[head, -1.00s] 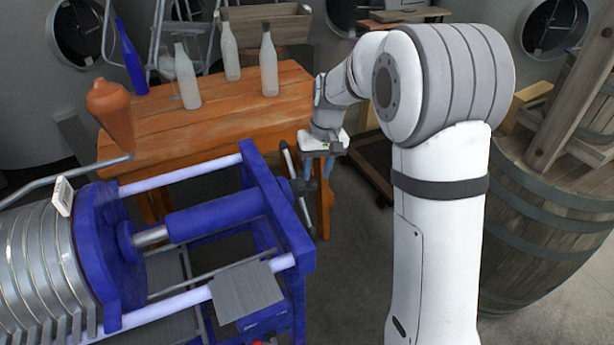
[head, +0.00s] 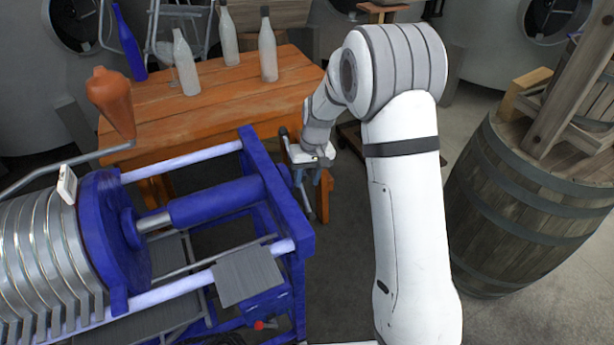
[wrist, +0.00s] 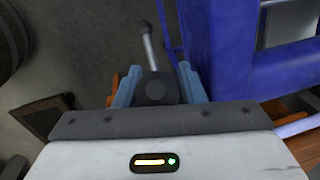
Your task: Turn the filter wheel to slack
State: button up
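The filter press (head: 240,197) lies at the left in the head view, with a blue end frame. Its filter wheel is a bar handle (head: 304,200) on the outer side of that frame, partly hidden by my gripper. In the wrist view a pale bar (wrist: 149,48) with a ball end rises from a dark round hub (wrist: 154,90); the rest is hidden below. My gripper (head: 311,181) is at the wheel. In the wrist view its light-blue fingers (wrist: 157,84) stand apart, one on each side of the hub. I see no clear grip on it.
A wooden table (head: 215,110) with several bottles stands behind the press. A barrel (head: 530,205) stands at the right. The blue frame (wrist: 213,50) is close to my right finger in the wrist view. Bare floor (head: 352,260) lies right of the press.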

jog(key=shift+c, duration=0.5)
grip_shut()
jog(key=shift+f, duration=0.1)
